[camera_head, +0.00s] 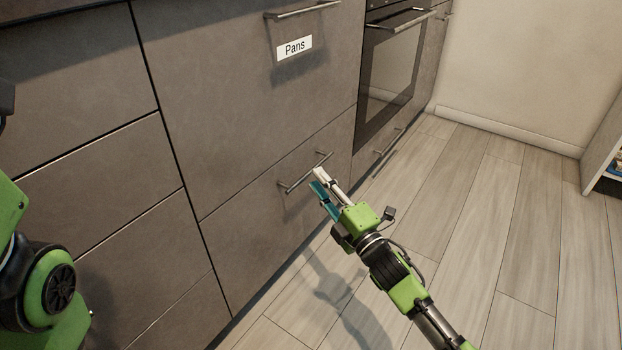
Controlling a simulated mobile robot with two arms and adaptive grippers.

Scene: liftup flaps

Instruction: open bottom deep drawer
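The bottom deep drawer (262,214) has a grey-brown front and sits low in the cabinet, beneath the drawer labelled "Pans". It looks closed, flush with the fronts around it. Its thin metal bar handle (297,180) runs along the upper part of the front. My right gripper (317,178) is just in front of the handle's right half, pointing at the drawer. Its pale finger and teal finger look a little apart, with nothing seen between them. I cannot tell whether they touch the bar. My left gripper is out of view; only part of the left arm shows at the left edge.
The "Pans" drawer (220,90) above has its own bar handle (302,10). An oven (390,75) is to the right, with a low drawer handle (388,140) beneath it. Wooden floor (480,230) lies clear before the cabinets. A white shelf (604,130) stands at far right.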

